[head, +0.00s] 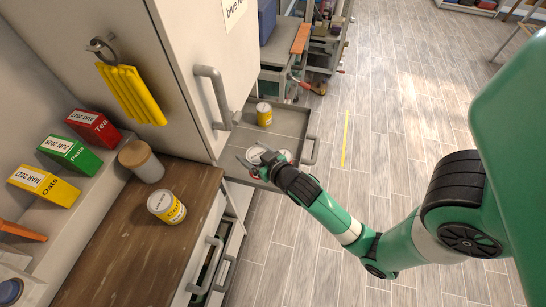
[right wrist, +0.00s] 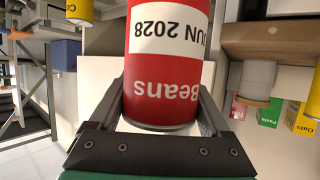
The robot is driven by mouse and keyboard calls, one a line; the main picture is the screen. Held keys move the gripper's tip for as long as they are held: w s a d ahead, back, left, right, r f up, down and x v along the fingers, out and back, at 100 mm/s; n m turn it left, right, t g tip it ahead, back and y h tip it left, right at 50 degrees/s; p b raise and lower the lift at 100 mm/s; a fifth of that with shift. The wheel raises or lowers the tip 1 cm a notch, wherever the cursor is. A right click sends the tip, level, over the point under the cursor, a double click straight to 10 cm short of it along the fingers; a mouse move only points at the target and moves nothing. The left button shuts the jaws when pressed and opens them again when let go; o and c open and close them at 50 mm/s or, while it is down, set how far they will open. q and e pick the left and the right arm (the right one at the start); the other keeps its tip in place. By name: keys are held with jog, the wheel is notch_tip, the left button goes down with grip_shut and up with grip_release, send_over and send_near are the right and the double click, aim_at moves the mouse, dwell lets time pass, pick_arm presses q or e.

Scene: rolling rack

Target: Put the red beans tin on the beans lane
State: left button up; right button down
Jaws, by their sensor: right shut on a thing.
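The red beans tin (right wrist: 168,70) fills the middle of the right wrist view, its "Beans" and "JUN 2028" label upside down there. My right gripper (right wrist: 165,105) is shut on it, one dark finger on each side. In the head view my right gripper (head: 262,163) is over the grey pull-out rack shelf (head: 290,120), near its front edge. White tin tops show around the gripper, but the arm hides much of them. I cannot tell whether the held tin touches the shelf. No beans lane marking is readable. My left gripper is not in view.
A yellow tin (head: 264,114) stands farther back on the shelf. A yellow corn tin (head: 166,207) and a lidded jar (head: 141,161) are on the wooden counter (head: 115,235). Tea, pasta and oats boxes line the ledge. A cabinet door handle (head: 213,97) sticks out beside the shelf.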

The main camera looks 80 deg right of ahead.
jog(key=shift+d+f+b, duration=0.45)
jog(key=shift+d+f, duration=0.1)
jog(key=shift+w+f+b, duration=0.15)
jog(key=shift+w+b, duration=0.2)
jog(key=shift+b, duration=0.05)
jog(key=w+d+f+b, duration=0.2)
jog(key=w+d+f, duration=0.1)
jog(key=f, duration=0.1)
jog(key=w+d+f+b, duration=0.1)
jog(key=w+d+f, duration=0.2)
jog(key=d+f, duration=0.1)
jog(key=w+d+f+b, duration=0.2)
jog(key=w+d+f, duration=0.1)
jog(key=f, duration=0.1)
jog(key=shift+d+f+b, duration=0.15)
jog(key=shift+d+b, duration=0.15)
jog(key=shift+d, duration=0.05)
jog(key=shift+f, duration=0.4)
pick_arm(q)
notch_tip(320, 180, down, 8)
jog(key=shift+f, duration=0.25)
pick_arm(e)
jog(key=shift+r, duration=0.1)
